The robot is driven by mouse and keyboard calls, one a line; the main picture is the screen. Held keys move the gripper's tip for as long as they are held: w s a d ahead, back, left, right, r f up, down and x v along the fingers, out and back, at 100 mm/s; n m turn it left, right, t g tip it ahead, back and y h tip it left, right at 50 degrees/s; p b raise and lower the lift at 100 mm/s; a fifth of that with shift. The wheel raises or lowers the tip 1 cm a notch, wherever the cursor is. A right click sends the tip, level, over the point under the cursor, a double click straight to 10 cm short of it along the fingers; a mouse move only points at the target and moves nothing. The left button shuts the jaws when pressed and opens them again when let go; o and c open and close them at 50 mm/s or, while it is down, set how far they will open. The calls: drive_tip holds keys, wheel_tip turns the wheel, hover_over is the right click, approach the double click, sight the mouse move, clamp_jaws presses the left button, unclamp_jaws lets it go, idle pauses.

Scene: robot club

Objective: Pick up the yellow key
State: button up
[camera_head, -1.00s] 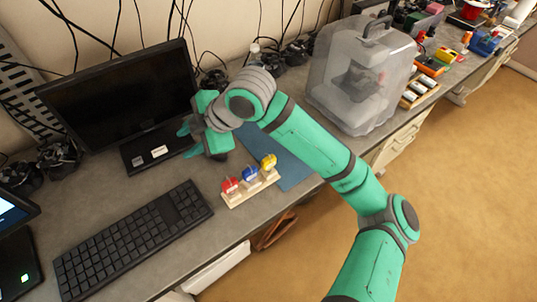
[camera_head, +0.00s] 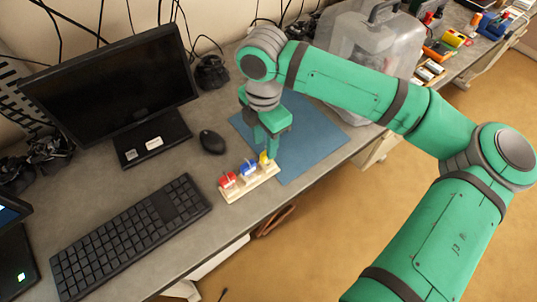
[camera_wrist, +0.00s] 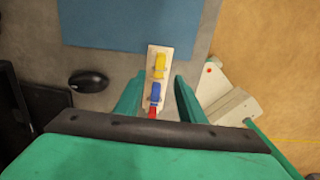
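The yellow key (camera_head: 264,157) stands at the right end of a pale wooden rack (camera_head: 236,196), partly hidden by a finger in the head view. In the wrist view the yellow key (camera_wrist: 159,66) is at the far end of the rack (camera_wrist: 151,54). The blue key (camera_head: 248,168) is in the middle and the red key (camera_head: 228,180) at the left end. My gripper (camera_head: 267,143) points down over the yellow key's end of the rack. In the wrist view my gripper (camera_wrist: 160,77) is open, fingers on either side of the rack, with nothing held.
A blue mat (camera_head: 312,140) lies behind and right of the rack. A keyboard (camera_head: 130,235), mouse (camera_head: 212,142) and monitor (camera_head: 110,95) are on the left. A clear carrying case (camera_head: 365,50) stands behind my arm. The desk's front edge is close to the rack.

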drive_tip(key=shift+w+d+f, duration=0.1)
drive_tip(key=shift+w+f, duration=0.1)
drive_tip(key=shift+f, duration=0.75)
drive_tip(key=shift+d+f, duration=0.15)
drive_tip(key=shift+f, duration=2.15)
drive_tip(key=shift+c, duration=0.2)
drive_tip(key=shift+w, duration=0.1)
clamp_jaws()
